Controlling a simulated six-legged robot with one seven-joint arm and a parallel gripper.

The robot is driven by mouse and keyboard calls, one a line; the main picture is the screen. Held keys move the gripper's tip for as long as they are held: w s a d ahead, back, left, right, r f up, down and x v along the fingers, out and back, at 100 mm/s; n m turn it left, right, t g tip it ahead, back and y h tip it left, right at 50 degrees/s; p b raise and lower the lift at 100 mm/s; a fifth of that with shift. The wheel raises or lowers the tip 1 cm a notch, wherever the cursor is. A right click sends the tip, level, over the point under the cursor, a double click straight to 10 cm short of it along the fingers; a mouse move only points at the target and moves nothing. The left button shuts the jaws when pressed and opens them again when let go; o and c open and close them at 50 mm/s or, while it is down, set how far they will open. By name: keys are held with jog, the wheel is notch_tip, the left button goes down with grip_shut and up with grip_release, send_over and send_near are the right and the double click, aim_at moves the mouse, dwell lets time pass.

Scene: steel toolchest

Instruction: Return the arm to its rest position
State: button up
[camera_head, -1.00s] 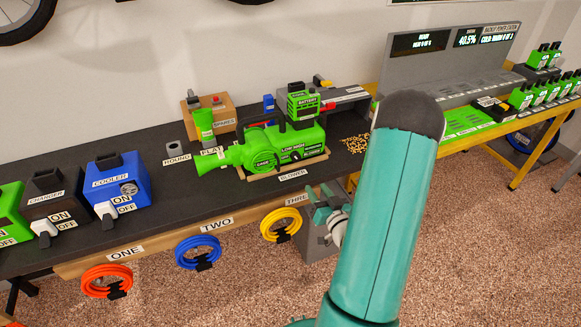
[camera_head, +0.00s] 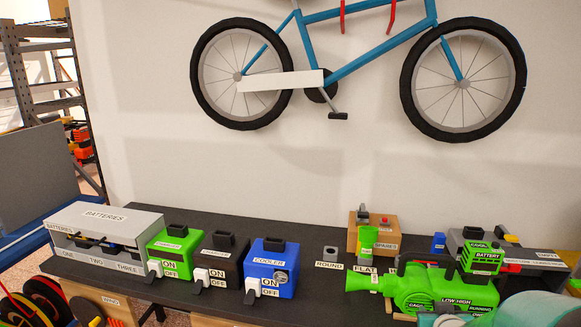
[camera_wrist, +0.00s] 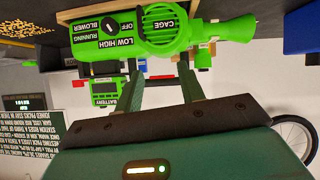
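My gripper (camera_wrist: 160,72) shows in the wrist view with its two teal fingers apart and nothing held between them. The green blower (camera_wrist: 178,36), upside down in that view, lies just beyond the fingertips; I cannot tell whether they are clear of it. In the head view the blower (camera_head: 435,289) rests on the dark bench at the lower right. A teal part of my arm covers the bottom right corner there, and my fingers cannot be made out clearly.
A wooden spares box (camera_head: 385,232) stands behind the blower. A bicycle (camera_head: 350,60) hangs on the wall.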

jog(key=s+a+r+g+y, duration=0.1)
jog(key=s+a+r+g, duration=0.1)
jog(key=s+a+r, duration=0.2)
jog(key=s+a+r+n+g+y, duration=0.1)
jog(key=s+a+r, duration=0.3)
jog(key=s+a, duration=0.4)
jog(key=s+a+r+n+g+y, duration=0.1)
jog(key=s+a+r, duration=0.3)
jog(key=a, duration=0.7)
jog(key=shift+s+g+y, duration=0.6)
jog(key=shift+s+g, duration=0.2)
jog(key=shift+s, duration=0.35)
